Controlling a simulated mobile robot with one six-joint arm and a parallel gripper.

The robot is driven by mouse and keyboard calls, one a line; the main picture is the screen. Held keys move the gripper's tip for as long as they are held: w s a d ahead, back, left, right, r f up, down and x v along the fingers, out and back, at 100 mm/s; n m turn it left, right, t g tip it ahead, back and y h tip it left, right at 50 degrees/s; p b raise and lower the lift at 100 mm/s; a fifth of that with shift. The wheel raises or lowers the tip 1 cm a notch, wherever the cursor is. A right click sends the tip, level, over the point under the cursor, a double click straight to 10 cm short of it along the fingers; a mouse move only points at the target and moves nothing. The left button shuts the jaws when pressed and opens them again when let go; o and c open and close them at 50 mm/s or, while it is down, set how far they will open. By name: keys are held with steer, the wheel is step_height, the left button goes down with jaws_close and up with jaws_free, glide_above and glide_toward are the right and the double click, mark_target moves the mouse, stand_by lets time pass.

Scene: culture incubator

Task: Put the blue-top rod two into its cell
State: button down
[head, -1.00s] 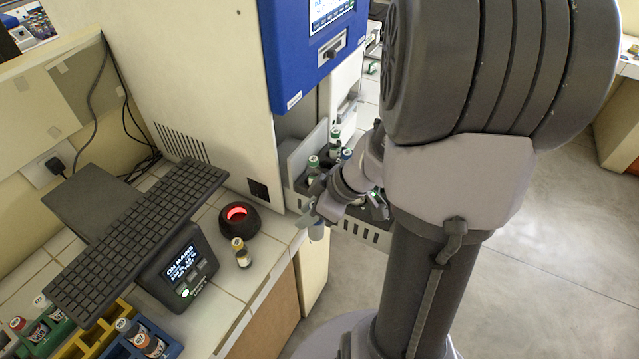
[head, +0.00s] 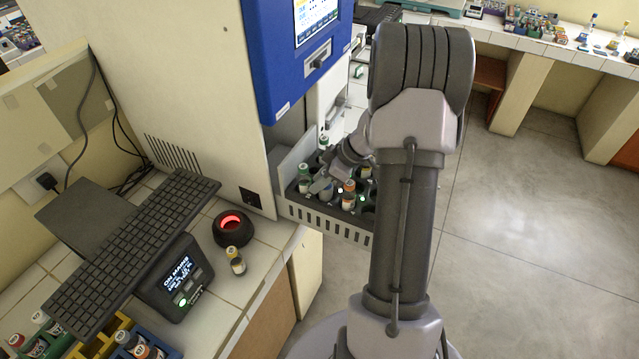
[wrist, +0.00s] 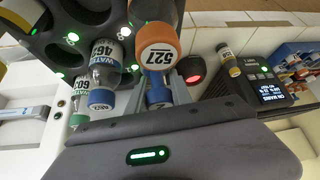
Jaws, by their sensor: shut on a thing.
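The blue-top rod two (wrist: 158,97) is between the fingers of my gripper (wrist: 174,84) in the wrist view, partly hidden behind an orange-capped vial marked 527 (wrist: 157,50). My gripper is shut on it. In the head view, my gripper (head: 322,184) is low over the front left of the dark cell tray (head: 335,222), beside vials. The lower end of the rod is hidden, so I cannot tell whether it is inside a cell. Another blue-topped vial, with a water label (wrist: 102,75), stands nearby in the wrist view.
The tray sticks out of the incubator (head: 170,75) and holds several vials, including a green-topped one (head: 304,172) and an orange-topped one (head: 348,188). Small lights mark cells. A red-glowing round well (head: 232,228), a yellow-topped vial (head: 235,261) and a display box (head: 178,278) are on the counter.

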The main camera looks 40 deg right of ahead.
steer(key=shift+f, duration=0.7)
steer(key=c, duration=1.1)
jaws_free()
